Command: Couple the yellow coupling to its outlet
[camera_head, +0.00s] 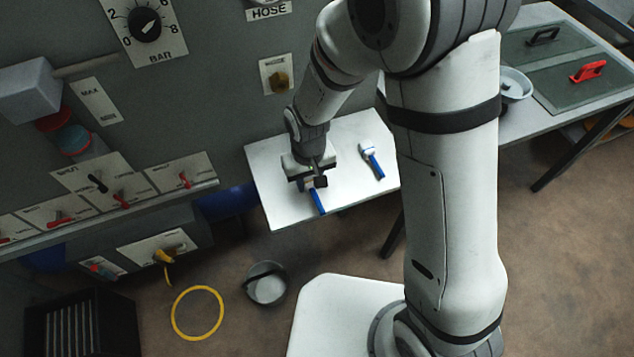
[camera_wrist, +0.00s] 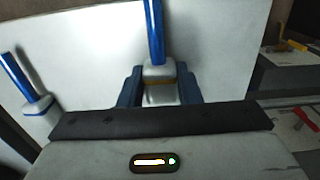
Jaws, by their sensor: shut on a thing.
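My gripper (camera_head: 306,182) is over the white table and is shut on a blue-handled piece (camera_head: 317,201). In the wrist view, the piece (camera_wrist: 155,35) has a pale body with a yellow band between the two dark fingers (camera_wrist: 159,88). I cannot tell whether it touches the table. A yellow fitting (camera_head: 163,256) sits at a low wall panel at the left, with a short yellow hose hanging from it. A round brownish-yellow fitting (camera_head: 278,81) is on a white wall plate above the table. I cannot tell which is the outlet.
A second blue-handled piece (camera_head: 372,161) lies on the white table (camera_head: 345,135). A yellow hose ring (camera_head: 197,313) and a bucket (camera_head: 267,284) are on the floor. A switch panel (camera_head: 100,195) juts from the wall. A side table at right holds a bowl (camera_head: 514,85) and a red handle (camera_head: 588,71).

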